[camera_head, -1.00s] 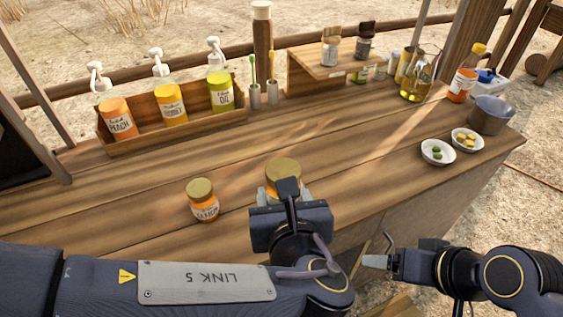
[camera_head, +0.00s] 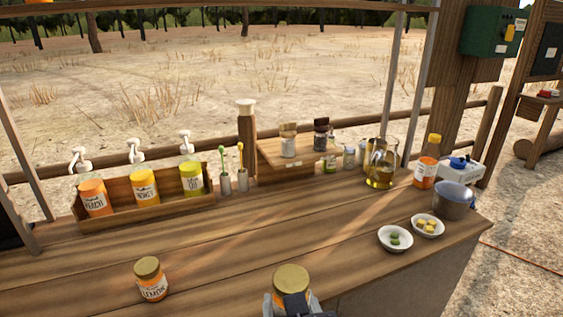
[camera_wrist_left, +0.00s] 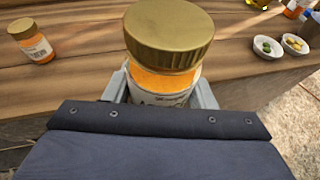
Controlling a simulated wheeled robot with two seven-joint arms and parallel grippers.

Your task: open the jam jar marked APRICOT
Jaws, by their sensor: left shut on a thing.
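A jar with a gold lid (camera_head: 291,279) and orange contents is at the front middle of the counter. In the left wrist view the jar (camera_wrist_left: 166,80) is upright with its lid on top. Its label is mostly hidden by my gripper, so I cannot read the name. My left gripper (camera_wrist_left: 160,92) is shut on the jar's body below the lid, a finger on each side. In the head view the gripper (camera_head: 290,299) shows only at the bottom edge. I cannot tell whether the jar touches the counter. My right gripper is out of view.
A wooden rack (camera_head: 150,216) with pump bottles is at the back left. Small dishes (camera_head: 395,241), a pot (camera_head: 453,202) and an oil jug (camera_head: 381,170) are at right. The middle counter is clear.

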